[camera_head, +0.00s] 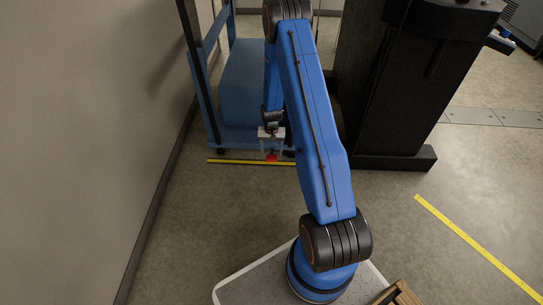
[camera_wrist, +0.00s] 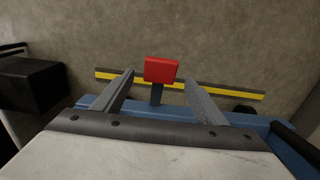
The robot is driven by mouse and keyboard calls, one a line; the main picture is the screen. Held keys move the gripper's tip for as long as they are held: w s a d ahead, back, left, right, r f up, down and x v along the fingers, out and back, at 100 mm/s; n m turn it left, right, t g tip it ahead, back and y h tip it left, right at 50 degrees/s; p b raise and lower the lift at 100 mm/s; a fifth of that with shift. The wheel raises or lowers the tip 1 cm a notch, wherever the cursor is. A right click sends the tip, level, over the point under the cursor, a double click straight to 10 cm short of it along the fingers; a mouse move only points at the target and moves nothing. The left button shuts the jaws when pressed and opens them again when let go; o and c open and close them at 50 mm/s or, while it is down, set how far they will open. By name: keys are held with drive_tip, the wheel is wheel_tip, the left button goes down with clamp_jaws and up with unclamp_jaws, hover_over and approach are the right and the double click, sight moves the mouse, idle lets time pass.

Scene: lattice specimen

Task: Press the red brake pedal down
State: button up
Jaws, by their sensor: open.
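The red brake pedal (camera_wrist: 161,70) is a small red block on a dark stem in the wrist view, just past and between my fingertips. It also shows in the head view (camera_head: 271,157), low at the near end of the blue cart (camera_head: 245,95). My gripper (camera_wrist: 158,78) is open, with one grey finger on each side of the pedal and stem. In the head view my gripper (camera_head: 272,148) hangs down at the cart's near edge, close above the pedal. I cannot tell whether it touches the pedal.
A yellow floor strip (camera_head: 235,162) lies by the cart's near end. A wall (camera_head: 80,130) stands at the left. A black cabinet (camera_head: 385,90) with a wide base stands to the right of the cart. Open floor (camera_head: 430,240) lies at the right, crossed by another yellow strip (camera_head: 480,248).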

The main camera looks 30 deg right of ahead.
sight(272, 159)
drive_tip(key=shift+f, duration=1.9)
drive_tip(key=c, duration=1.5)
drive_tip(key=shift+s+a+f, duration=0.1)
drive_tip(key=shift+s+f, duration=0.1)
drive_tip(key=shift+f, duration=0.1)
drive_tip(key=shift+s+a+f, duration=0.1)
drive_tip(key=shift+s+f, duration=0.1)
drive_tip(key=shift+f, duration=0.2)
drive_tip(key=shift+s+a+f, duration=0.1)
drive_tip(key=shift+s+f, duration=0.05)
drive_tip(key=shift+f, duration=0.25)
drive_tip(key=shift+s+a+f, duration=0.1)
drive_tip(key=shift+f, duration=0.7)
drive_tip(key=shift+s+a+f, duration=0.1)
drive_tip(key=shift+f, duration=0.65)
